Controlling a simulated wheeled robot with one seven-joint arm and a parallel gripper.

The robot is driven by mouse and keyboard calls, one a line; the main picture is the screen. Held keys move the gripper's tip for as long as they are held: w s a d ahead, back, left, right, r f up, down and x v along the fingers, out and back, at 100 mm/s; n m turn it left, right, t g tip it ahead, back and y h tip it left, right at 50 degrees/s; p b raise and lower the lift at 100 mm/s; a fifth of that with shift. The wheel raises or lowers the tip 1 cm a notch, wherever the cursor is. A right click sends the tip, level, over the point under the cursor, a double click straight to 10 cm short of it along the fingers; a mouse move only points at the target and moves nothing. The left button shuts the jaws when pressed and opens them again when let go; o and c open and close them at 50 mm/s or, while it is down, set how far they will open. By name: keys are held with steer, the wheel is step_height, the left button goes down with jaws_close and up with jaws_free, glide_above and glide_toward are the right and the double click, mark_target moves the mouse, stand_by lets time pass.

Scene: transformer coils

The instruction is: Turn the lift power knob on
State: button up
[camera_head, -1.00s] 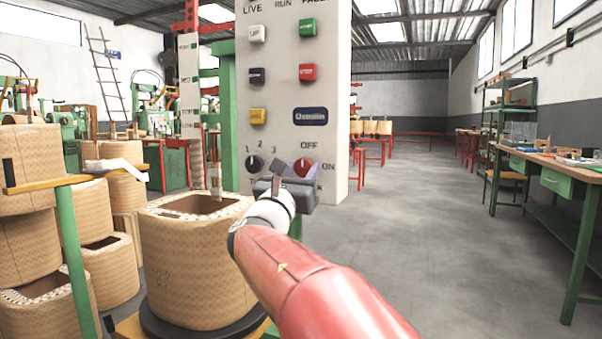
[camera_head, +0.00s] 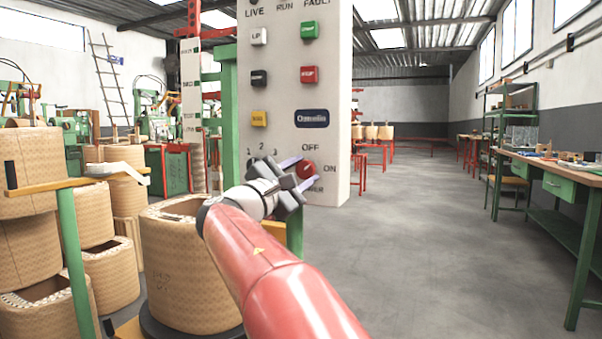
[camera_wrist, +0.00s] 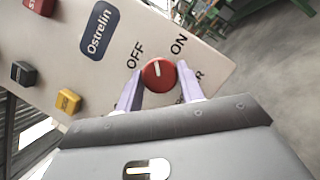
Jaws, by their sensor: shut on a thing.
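The red lift power knob (camera_head: 306,169) sits low on the white control panel (camera_head: 335,100), between the OFF label above and the ON label to its right. My gripper (camera_head: 301,172) is at the knob, tilted, with its pale purple fingers on either side of it. In the wrist view the red knob (camera_wrist: 158,74) is between the fingertips of my gripper (camera_wrist: 159,82), which is shut on it. The knob's white mark points up the picture there, between the OFF and ON labels. Part of the label under the knob is hidden by a finger.
A black selector knob (camera_head: 262,165) marked 1, 2, 3 is just left of my gripper and partly hidden. Several push buttons and a blue Ostrelin plate (camera_head: 311,118) are above. A large coil (camera_head: 180,265) stands below left. The floor on the right (camera_head: 420,250) is open.

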steer(key=m+g, duration=0.1)
steer(key=m, duration=0.1)
steer(key=m+g+p, duration=0.1)
steer(key=m, duration=0.2)
steer(key=shift+r, duration=0.15)
steer(key=shift+m+g+p, duration=0.8)
steer(key=shift+m, duration=1.3)
steer(key=shift+y, duration=0.3)
steer(key=o, duration=1)
steer(key=v, duration=0.7)
steer(key=shift+s+a, duration=0.25)
steer(key=shift+a, duration=0.1)
